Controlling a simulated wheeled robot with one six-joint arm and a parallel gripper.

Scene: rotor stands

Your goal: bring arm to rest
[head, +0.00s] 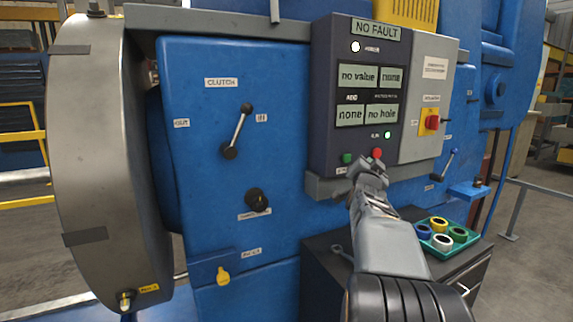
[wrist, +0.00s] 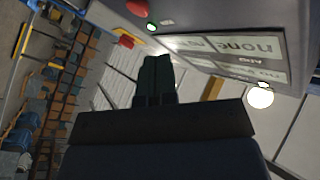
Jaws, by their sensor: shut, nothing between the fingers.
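My arm reaches up from the lower right in the head view, toward the control panel (head: 335,95) on the blue machine. My gripper (head: 368,166) is shut and empty, just in front of the panel's lower edge, close below the red button (head: 377,153). I cannot tell whether it touches the panel. In the wrist view my gripper's fingers (wrist: 157,75) are together, with the panel's screens (wrist: 240,45) beside and beyond them. The panel header reads "NO FAULT".
A green button (head: 347,158) and a red switch (head: 432,123) are on the panel. A clutch lever (head: 237,131) and a large steel drum (head: 100,160) are left. A green tray (head: 468,240) with several coloured rings stands on a dark cabinet (head: 325,262) beside my arm.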

